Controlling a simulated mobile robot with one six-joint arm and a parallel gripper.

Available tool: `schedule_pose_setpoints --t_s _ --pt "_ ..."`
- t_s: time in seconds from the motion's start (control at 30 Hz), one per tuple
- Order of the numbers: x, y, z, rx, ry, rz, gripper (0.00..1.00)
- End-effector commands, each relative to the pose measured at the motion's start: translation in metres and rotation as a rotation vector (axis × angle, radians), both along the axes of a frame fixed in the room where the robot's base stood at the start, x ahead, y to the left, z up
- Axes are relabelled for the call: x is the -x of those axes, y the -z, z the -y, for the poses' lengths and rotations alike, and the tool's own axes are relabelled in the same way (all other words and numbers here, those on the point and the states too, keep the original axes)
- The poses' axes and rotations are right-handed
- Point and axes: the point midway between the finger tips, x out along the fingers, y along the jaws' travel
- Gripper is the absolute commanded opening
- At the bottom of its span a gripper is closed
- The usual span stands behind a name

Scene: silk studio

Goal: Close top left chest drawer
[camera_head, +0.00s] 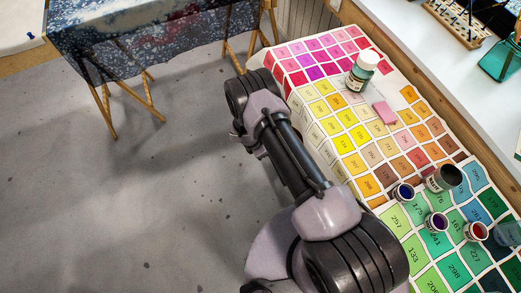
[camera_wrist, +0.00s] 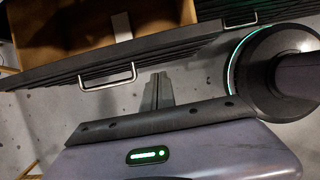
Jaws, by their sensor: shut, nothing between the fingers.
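In the wrist view, a chest drawer (camera_wrist: 150,53) with a dark ribbed front and a bare metal handle (camera_wrist: 108,77) stands pulled out. Its brown wooden inside (camera_wrist: 70,32) shows behind the front. A second dark front with a metal handle (camera_wrist: 241,19) is at the upper right. My gripper (camera_wrist: 157,78) is shut and empty, its fingers pointing toward the drawer front, just right of the handle. I cannot tell whether they touch the front. The head view shows my arm, but not the chest or my fingertips.
In the head view, a colour-chart cloth (camera_head: 333,125) covers a table at the right, close to my arm. A bottle (camera_head: 360,72), a pink block (camera_head: 384,112) and several paint jars stand on it. A trestle table (camera_head: 150,35) is at the back. The grey floor (camera_head: 130,200) at left is clear.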

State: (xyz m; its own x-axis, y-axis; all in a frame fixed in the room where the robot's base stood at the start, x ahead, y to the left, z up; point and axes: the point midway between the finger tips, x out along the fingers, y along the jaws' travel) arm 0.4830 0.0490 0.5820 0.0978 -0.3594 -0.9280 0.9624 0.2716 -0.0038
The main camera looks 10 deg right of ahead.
Motion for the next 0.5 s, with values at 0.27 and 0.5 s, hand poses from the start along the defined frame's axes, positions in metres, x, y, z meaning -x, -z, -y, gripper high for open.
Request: schedule_pose_setpoints --t_s 0.27,0.5 --pt "-0.01 -0.003 0.029 -0.002 0.002 0.003 0.0" --pt "-0.01 -0.004 0.031 -0.002 0.001 0.003 0.0"
